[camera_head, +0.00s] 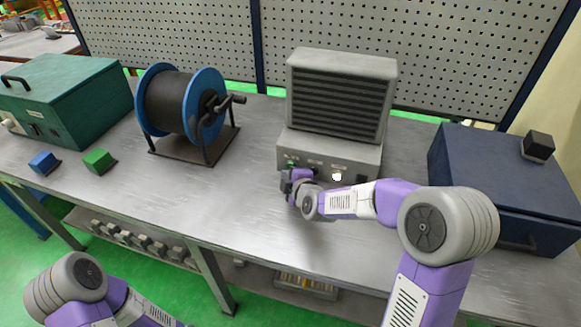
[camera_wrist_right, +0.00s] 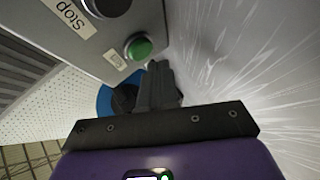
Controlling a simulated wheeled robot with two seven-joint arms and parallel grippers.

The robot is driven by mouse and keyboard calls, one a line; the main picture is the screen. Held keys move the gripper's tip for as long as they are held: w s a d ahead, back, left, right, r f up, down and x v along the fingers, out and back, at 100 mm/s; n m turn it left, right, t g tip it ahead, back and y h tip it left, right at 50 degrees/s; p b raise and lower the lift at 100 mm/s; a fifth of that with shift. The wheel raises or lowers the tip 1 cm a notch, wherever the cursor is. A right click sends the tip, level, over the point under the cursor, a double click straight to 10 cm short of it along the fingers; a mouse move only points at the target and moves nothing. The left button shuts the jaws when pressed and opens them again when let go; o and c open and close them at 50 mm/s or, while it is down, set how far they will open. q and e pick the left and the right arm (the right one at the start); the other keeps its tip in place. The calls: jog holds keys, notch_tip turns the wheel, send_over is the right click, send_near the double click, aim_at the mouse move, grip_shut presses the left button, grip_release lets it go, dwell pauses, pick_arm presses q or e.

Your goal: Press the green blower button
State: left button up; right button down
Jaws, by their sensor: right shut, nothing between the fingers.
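The blower (camera_head: 340,95) is a grey box with a dark slatted front on a control base (camera_head: 355,155) at the middle back of the bench. A round green button (camera_wrist_right: 138,46) sits on its panel beside a small label; it also shows in the head view (camera_head: 291,163). A "Stop" label (camera_wrist_right: 70,15) and a dark button are farther along the panel. My right gripper (camera_wrist_right: 157,68) is shut and empty, its fingertips just beside the green button; contact cannot be told. In the head view it is in front of the panel's left end. My left gripper is out of view.
A blue-flanged wire spool (camera_head: 205,105) on a stand is left of the blower. A green case (camera_head: 75,95), a blue block (camera_head: 42,161) and a green block (camera_head: 97,160) are farther left. A dark blue box (camera_head: 490,170) stands right. The bench front is clear.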

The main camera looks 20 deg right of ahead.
jog(key=shift+w+d, duration=0.1)
jog(key=shift+w, duration=0.05)
dwell(0.7)
jog(key=shift+w+d, duration=0.15)
jog(key=shift+w, duration=0.1)
jog(key=shift+w+d, duration=0.25)
jog(key=shift+w, duration=0.05)
dwell(0.8)
jog(key=shift+a, duration=0.1)
jog(key=shift+s+a, duration=0.35)
jog(key=shift+s, duration=0.3)
jog(key=shift+s+a+p, duration=0.4)
jog(key=shift+s+a, duration=0.3)
jog(key=shift+s, duration=0.3)
jog(key=shift+s+a+p, duration=0.35)
jog(key=shift+s+a, duration=0.3)
jog(key=shift+s, duration=0.45)
